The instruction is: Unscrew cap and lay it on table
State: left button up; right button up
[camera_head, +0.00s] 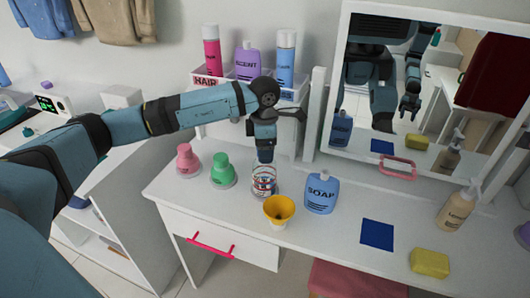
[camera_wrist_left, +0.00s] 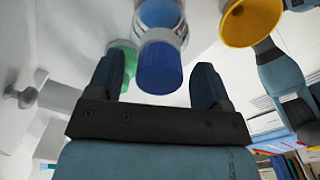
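A bottle with a red, white and blue label (camera_head: 264,182) stands upright on the white table (camera_head: 335,235). Its blue cap (camera_wrist_left: 159,70) shows large in the left wrist view. My left gripper (camera_head: 264,152) points down right above the bottle in the head view and hides most of the cap there. In the left wrist view its two fingers (camera_wrist_left: 158,82) are apart, one on each side of the cap, with clear gaps; they do not touch it. My right gripper is not seen directly; one of my arms shows only as a reflection in the mirror.
A blue square (camera_head: 377,234) and a yellow block (camera_head: 430,263) lie at right. A mirror (camera_head: 420,90) stands behind.

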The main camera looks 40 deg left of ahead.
pick_arm(q)
jog(key=shift+c, duration=0.5)
jog(key=m+b, duration=0.2)
jog(key=m, duration=0.2)
jog(key=shift+f+m, duration=0.15)
jog(key=shift+m, duration=0.15)
jog(key=m+b, duration=0.2)
jog(key=m, duration=0.4)
jog(key=m+b, duration=0.1)
jog(key=m, duration=0.5)
jog(key=shift+m+b, duration=0.35)
jog(key=shift+m, duration=0.05)
